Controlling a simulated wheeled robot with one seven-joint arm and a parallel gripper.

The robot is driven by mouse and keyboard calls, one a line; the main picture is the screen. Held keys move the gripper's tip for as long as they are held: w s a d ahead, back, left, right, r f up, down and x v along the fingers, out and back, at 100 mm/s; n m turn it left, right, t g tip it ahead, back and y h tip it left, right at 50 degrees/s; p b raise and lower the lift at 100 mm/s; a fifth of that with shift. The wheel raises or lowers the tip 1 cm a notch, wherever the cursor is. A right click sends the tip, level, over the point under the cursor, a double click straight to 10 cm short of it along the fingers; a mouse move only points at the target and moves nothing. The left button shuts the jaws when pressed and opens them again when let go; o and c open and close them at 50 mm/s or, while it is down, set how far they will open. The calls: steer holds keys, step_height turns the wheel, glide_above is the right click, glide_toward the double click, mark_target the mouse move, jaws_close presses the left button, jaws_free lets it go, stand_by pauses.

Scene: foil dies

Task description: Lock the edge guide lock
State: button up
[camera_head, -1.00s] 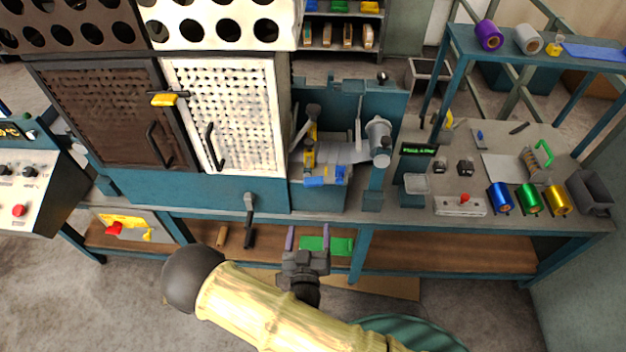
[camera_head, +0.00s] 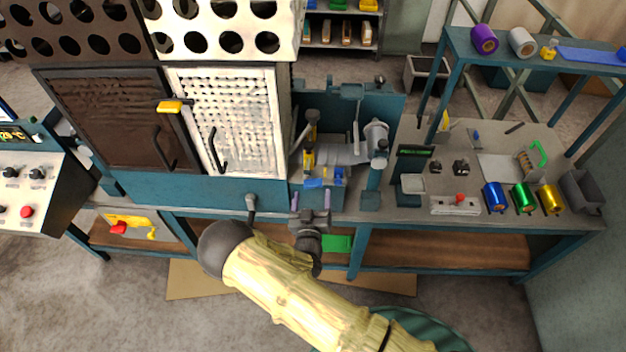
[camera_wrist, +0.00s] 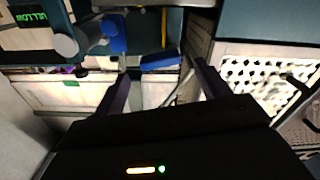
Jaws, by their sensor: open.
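The foil press (camera_head: 345,150) stands in the middle of the bench, with grey rollers, a yellow part (camera_head: 308,158) and small blue parts (camera_head: 314,183) low at its front. I cannot tell for sure which of these is the edge guide lock. In the wrist view, one blue part (camera_wrist: 160,61) lies near the fingertips and another blue part (camera_wrist: 112,36) is farther left. My gripper (camera_head: 311,201) is in front of the press, just below the blue parts in the head view. Its purple fingers are spread and empty; they also show in the wrist view (camera_wrist: 161,74).
A cabinet with a dark door (camera_head: 110,120) and a white door (camera_head: 228,120) stands left of the press. Blue, green and gold foil rolls (camera_head: 523,198) stand on the bench at right. A shelf (camera_head: 445,248) runs below the bench.

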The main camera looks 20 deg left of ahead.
mark_target(312, 187)
steer(key=p+x, duration=0.1)
steer(key=x, duration=0.4)
steer(key=shift+w+a, duration=0.1)
steer(key=shift+w, duration=0.25)
steer(key=c, duration=0.9)
steer(key=shift+f+m+b, duration=0.35)
steer(key=shift+m+b, duration=0.15)
steer(key=shift+m, duration=0.1)
steer(key=shift+m+b, duration=0.6)
steer(key=shift+m, duration=0.2)
steer(key=shift+c, duration=0.2)
steer(key=o, duration=0.9)
steer(key=shift+o, duration=0.2)
